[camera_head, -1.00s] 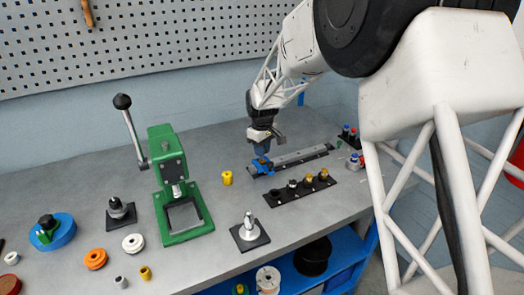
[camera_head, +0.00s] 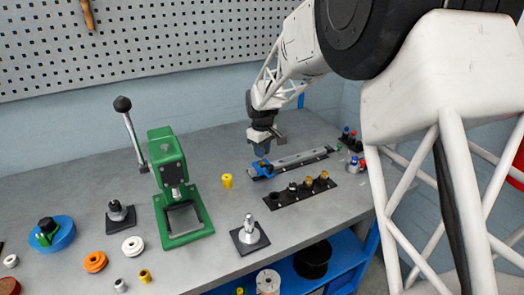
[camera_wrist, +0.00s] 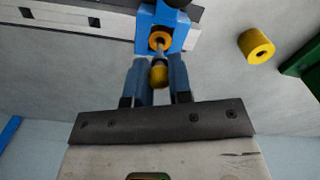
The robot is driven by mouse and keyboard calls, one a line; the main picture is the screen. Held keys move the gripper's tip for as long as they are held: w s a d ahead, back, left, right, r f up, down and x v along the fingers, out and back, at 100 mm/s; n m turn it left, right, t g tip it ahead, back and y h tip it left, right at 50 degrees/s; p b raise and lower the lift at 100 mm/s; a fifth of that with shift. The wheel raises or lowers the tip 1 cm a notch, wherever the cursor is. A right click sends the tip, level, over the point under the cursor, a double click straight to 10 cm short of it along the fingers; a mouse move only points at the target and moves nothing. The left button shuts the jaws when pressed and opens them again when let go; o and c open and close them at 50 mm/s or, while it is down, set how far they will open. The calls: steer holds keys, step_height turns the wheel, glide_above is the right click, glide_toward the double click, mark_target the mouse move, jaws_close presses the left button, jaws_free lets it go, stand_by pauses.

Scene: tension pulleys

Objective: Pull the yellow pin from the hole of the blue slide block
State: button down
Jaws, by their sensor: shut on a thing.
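The blue slide block (camera_head: 260,169) sits at the near left end of the grey rail (camera_head: 300,158). In the wrist view the block (camera_wrist: 183,39) shows a yellow-rimmed hole in its face. My gripper (camera_head: 262,149) is above the block, with a small gap between them. In the wrist view my blue fingers (camera_wrist: 159,82) are shut on the yellow pin (camera_wrist: 159,75). The pin's yellow head is between the fingers and its grey shaft points toward the hole. I cannot tell whether the shaft's tip is fully clear of the hole.
A yellow cylinder (camera_head: 227,181) stands left of the block. A black strip with several pegs (camera_head: 272,202) lies in front of the rail. A green lever press (camera_head: 168,160) stands to the left. Bare bench lies behind the rail.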

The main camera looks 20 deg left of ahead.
steer(key=shift+r, duration=0.6)
stand_by(0.3)
steer(key=shift+r, duration=1.9)
steer(key=shift+w, duration=0.1)
steer(key=shift+w+d, duration=0.15)
steer(key=w+d+r+m, duration=0.3)
steer(key=w+d, duration=0.7)
steer(key=d, duration=0.2)
steer(key=w+d+r+m, duration=0.2)
steer(key=w+d+r, duration=0.1)
steer(key=w+d, duration=0.7)
steer(key=w+d+r+m, duration=0.2)
steer(key=w+d+m, duration=0.1)
steer(key=w+d, duration=0.8)
steer(key=d+f+m, duration=0.2)
steer(key=d+f, duration=0.7)
steer(key=f, duration=0.3)
steer(key=w+d+f+m, duration=0.1)
steer(key=d+f+m, duration=0.2)
steer(key=d+f, duration=0.7)
step_height(320, 180, down, 3)
steer(key=shift+w+f+m, duration=0.1)
steer(key=shift+w+m, duration=0.05)
steer(key=shift+m, duration=0.15)
